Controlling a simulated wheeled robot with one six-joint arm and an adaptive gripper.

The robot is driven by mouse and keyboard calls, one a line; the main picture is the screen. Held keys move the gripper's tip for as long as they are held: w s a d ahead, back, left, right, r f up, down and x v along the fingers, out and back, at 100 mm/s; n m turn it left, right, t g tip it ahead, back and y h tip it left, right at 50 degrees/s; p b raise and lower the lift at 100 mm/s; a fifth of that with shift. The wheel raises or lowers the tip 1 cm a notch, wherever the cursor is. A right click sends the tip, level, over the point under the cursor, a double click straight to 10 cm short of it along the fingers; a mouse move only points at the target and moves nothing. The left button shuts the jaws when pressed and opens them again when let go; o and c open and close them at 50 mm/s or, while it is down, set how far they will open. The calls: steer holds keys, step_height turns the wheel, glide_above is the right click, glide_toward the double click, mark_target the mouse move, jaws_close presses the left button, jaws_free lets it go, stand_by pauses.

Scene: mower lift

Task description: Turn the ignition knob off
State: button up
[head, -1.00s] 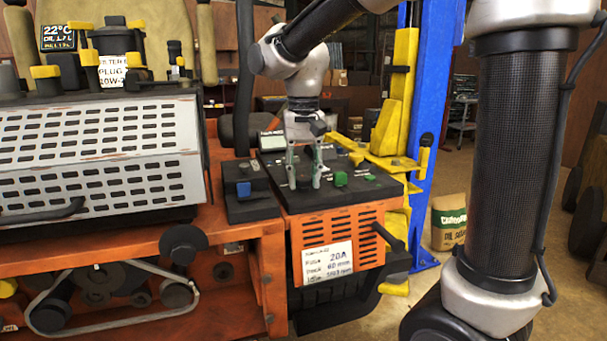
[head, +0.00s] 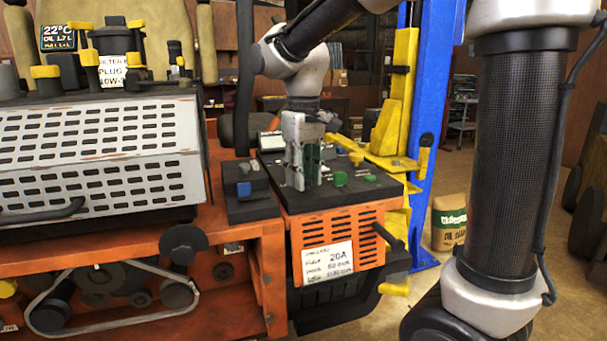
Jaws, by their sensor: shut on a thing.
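My gripper (head: 306,182) points down onto the black control panel (head: 362,188) on top of the orange mower body. Its fingers are closed around the ignition knob at the panel's left part. The fingers hide the knob almost wholly, so its setting cannot be read. The gripper is seen turned, with one broad pale finger face toward the camera and the other finger behind and to its right.
A blue lift post (head: 431,120) with yellow parts stands at right.

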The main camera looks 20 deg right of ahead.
stand_by(0.4)
steer(key=o, duration=1)
steer(key=shift+o, duration=0.2)
step_height(320, 180, up, 12)
